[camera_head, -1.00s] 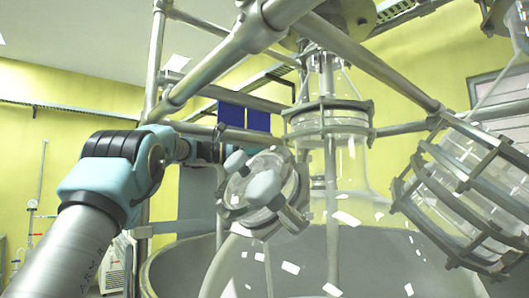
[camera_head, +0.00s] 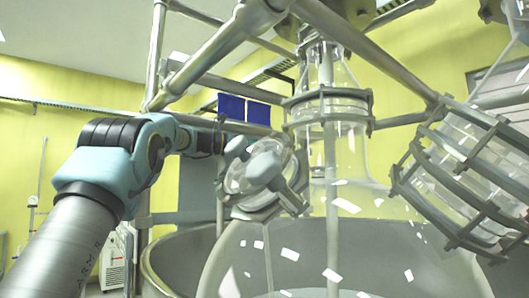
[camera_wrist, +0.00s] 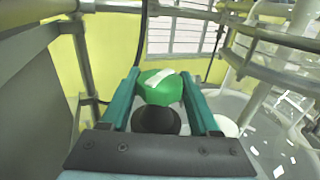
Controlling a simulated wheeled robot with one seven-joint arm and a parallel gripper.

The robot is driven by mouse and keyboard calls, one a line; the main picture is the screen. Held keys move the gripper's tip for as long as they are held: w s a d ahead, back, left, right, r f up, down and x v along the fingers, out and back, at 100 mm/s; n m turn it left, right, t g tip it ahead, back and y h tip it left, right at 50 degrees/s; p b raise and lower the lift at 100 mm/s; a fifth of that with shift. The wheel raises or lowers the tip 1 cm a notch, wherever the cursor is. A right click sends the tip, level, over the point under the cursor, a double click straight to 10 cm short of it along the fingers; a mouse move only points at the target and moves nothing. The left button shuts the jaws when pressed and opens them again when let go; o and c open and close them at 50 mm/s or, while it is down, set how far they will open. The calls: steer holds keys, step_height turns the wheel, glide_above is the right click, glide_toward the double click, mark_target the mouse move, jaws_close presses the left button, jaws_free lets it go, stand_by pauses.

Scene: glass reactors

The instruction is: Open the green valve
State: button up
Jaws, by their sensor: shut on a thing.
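The green valve (camera_wrist: 166,92) shows in the wrist view as a green knob with a white stripe across its top, above a dark round part (camera_wrist: 156,121). My gripper (camera_wrist: 160,76) has its two teal fingers on either side of the green knob and is shut on it. In the head view my arm reaches in from the left and its wrist ends beside the glass flange. The fingers and the green valve cannot be made out there.
A clamped glass flange (camera_head: 262,172) stands right beside my wrist. Metal frame pipes (camera_head: 220,48) cross above. A large steel-rimmed vessel (camera_head: 172,262) lies below, and a caged glass cylinder (camera_head: 462,172) is at the right. A grey panel (camera_wrist: 36,88) is close on the left in the wrist view.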

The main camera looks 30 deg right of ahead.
steer(key=shift+s+f+n+t+b, duration=0.1)
steer(key=shift+f+n+t+b, duration=0.15)
steer(key=shift+t+b, duration=0.45)
steer(key=n+t+b, duration=0.3)
steer(key=t+b, duration=0.1)
steer(key=b, duration=0.1)
steer(key=shift+r+t+b, duration=0.1)
steer(key=shift+t+b, duration=0.2)
steer(key=shift+b, duration=0.05)
steer(key=shift+n+t+b, duration=0.6)
steer(key=shift+n+t, duration=0.15)
steer(key=shift+t, duration=0.15)
steer(key=shift+r+n+t, duration=0.15)
steer(key=shift+n+t, duration=0.15)
steer(key=shift+t, duration=0.2)
steer(key=o, duration=1.1)
